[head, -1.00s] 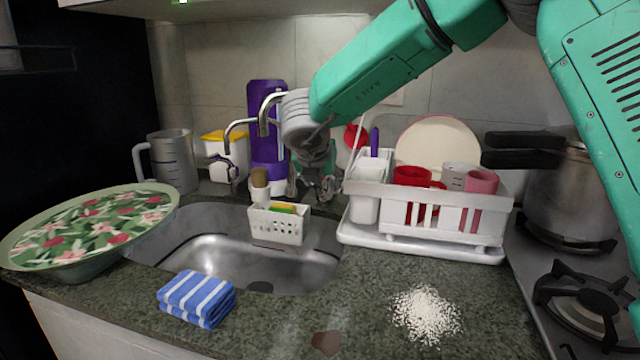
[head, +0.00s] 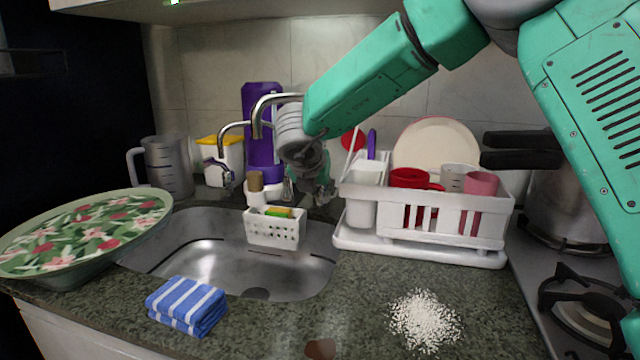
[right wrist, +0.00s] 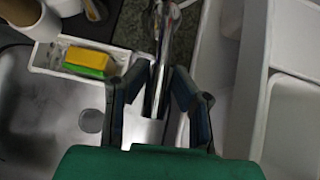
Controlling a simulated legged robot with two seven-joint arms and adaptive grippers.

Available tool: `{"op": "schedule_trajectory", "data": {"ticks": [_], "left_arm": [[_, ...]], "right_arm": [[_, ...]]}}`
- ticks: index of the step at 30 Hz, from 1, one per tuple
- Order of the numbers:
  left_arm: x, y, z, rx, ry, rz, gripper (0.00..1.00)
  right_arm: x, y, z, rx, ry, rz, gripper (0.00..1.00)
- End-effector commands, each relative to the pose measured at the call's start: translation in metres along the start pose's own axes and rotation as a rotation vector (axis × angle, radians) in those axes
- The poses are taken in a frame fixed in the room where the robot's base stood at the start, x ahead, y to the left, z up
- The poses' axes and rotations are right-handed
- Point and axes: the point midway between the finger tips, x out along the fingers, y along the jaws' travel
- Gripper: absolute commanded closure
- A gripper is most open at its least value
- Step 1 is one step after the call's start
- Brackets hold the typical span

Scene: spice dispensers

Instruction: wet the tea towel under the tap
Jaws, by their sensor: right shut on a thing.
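The tea towel (head: 187,305), blue with white stripes, lies folded on the counter in front of the sink (head: 190,262). The chrome tap (head: 275,99) stands behind the sink, its curved spout partly hidden by my right arm. My right gripper (head: 310,190) is low behind the sink, beside the white sponge holder. In the right wrist view its fingers (right wrist: 158,78) are on both sides of a chrome part of the tap (right wrist: 160,85), shut on it. I see no clear water stream. My left gripper is not in view.
The sponge holder (head: 274,231) sits at the sink's back edge. A dish rack (head: 440,222) with cups and a plate stands right of the sink. A large floral bowl (head: 80,232) overlaps the left side. White grains (head: 424,320) lie on the front counter.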

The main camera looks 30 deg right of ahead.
Motion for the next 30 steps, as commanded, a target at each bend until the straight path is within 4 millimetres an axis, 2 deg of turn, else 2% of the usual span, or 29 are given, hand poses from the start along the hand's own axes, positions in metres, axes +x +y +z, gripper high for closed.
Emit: {"op": "schedule_trajectory", "data": {"ticks": [1,15,21,22,24,25,30], "left_arm": [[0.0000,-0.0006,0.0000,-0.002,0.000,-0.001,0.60],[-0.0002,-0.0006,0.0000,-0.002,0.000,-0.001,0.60],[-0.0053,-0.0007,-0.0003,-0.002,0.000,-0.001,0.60],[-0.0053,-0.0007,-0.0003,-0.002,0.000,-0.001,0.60],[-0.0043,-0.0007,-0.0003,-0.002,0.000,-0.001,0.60],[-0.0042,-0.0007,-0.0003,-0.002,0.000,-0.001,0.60],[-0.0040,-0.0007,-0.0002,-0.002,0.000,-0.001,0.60]], "right_arm": [[0.0008,-0.0049,-0.0005,0.002,0.000,-0.017,0.95],[-0.0006,-0.0034,-0.0007,0.001,0.002,-0.008,0.95],[-0.0034,-0.0028,0.0056,0.002,0.000,-0.007,0.95],[-0.0034,-0.0028,0.0058,0.002,0.000,-0.007,0.78],[-0.0025,-0.0028,0.0050,0.002,0.000,-0.006,0.54],[-0.0023,-0.0027,0.0048,0.001,0.001,-0.006,0.48],[-0.0015,-0.0022,0.0044,0.001,0.001,-0.006,0.48]]}}
